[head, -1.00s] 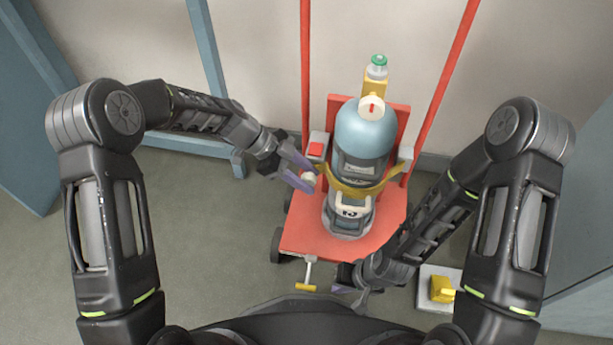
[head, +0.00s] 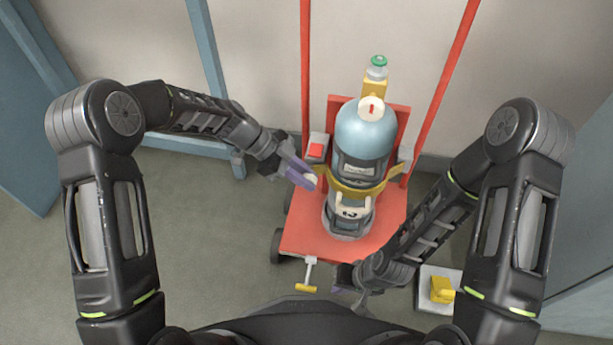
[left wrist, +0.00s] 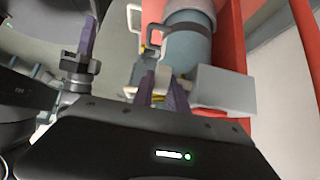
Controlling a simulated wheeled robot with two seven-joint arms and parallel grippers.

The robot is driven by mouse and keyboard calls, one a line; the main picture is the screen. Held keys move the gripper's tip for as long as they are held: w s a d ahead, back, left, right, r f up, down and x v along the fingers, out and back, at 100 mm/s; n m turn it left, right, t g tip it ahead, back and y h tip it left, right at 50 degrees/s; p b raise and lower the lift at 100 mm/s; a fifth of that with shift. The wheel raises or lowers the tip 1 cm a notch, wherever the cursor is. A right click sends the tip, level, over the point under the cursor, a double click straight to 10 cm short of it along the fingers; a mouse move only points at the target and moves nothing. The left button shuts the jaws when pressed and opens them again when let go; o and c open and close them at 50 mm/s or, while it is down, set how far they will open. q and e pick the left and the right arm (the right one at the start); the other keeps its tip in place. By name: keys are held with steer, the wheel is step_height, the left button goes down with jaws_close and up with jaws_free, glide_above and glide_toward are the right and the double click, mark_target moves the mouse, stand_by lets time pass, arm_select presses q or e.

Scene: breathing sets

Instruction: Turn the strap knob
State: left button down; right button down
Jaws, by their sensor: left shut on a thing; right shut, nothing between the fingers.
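The strap knob (head: 312,179) is a small pale knob at the left end of the yellow strap (head: 352,190), which passes around the front of a blue cylinder (head: 366,133). My left gripper (head: 306,179) is shut on the knob, its purple fingers on both sides of it. In the left wrist view the knob (left wrist: 163,78) shows pale between the fingertips, partly hidden by them. My right gripper (head: 341,286) is shut and empty, low at the front of the red trolley, partly hidden by its own wrist.
The cylinder stands on the red trolley (head: 298,236), between two upright red rails. A grey box with a red top (head: 316,150) sits just above the knob. A yellow T-handle (head: 307,287) juts from the trolley's front. A yellow piece (head: 442,289) rests on a white plate at right.

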arm_select(q)
steer(key=shift+d+r+y, duration=0.1)
steer(key=shift+y, duration=0.3)
steer(key=y, duration=0.1)
steer(key=y+p, duration=0.1)
steer(key=shift+d+r+t+y+p, duration=0.15)
steer(key=shift+t+y+p, duration=0.15)
steer(key=shift+t, duration=0.1)
steer(key=shift+d+y+p, duration=0.15)
steer(key=shift+y+p, duration=0.6)
steer(key=shift+y, duration=0.15)
steer(key=shift+t+y+p, duration=0.3)
steer(key=shift+y+p, duration=0.1)
steer(key=shift+y, duration=0.4)
steer(key=shift+f, duration=0.2)
steer(key=c, duration=1.3)
jaws_free()
steer(key=shift+a+r+p, duration=0.2)
steer(key=shift+r+p, duration=0.05)
steer(key=shift+r, duration=1.05)
steer(key=shift+a+r+p, duration=0.25)
steer(key=shift+r+p, duration=0.05)
steer(key=shift+r, duration=0.95)
steer(key=shift+a+r+p, duration=0.2)
steer(key=shift+r+p, duration=0.05)
steer(key=shift+r, duration=1.05)
